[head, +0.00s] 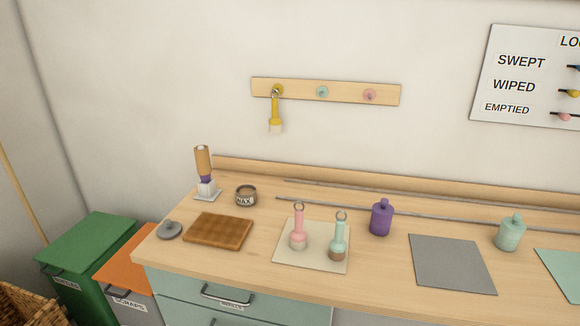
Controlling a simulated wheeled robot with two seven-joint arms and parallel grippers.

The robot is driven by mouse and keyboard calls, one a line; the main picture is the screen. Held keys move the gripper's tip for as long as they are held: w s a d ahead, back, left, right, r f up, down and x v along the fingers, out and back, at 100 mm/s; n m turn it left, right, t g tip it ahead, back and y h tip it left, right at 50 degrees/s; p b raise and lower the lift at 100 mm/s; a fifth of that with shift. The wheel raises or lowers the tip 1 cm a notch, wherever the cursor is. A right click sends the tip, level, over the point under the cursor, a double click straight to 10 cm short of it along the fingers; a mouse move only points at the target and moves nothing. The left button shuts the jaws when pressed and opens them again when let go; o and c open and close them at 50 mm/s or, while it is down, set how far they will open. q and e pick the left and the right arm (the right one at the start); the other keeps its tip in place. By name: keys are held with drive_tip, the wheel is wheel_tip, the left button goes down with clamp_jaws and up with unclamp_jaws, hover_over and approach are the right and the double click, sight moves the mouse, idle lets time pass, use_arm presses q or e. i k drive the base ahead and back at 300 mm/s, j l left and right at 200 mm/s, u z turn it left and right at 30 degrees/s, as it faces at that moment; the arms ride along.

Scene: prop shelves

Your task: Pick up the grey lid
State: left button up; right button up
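The grey lid (169,229) lies on the wooden counter near its left edge. It is a small round disc with a knob on top. It sits just left of a brown wooden board (218,231), with a narrow gap between them. Nothing covers it. Neither of my grippers is in the head view.
A wax tin (246,195) and a brush in a white holder (207,188) stand behind the board. Pink and green brushes stand on a beige mat (284,261). A purple jar (381,218) stands further right. Green (88,250) and orange bins flank the counter's left end.

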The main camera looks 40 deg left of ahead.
sight(169, 230)
drive_tip(key=u, duration=1.75)
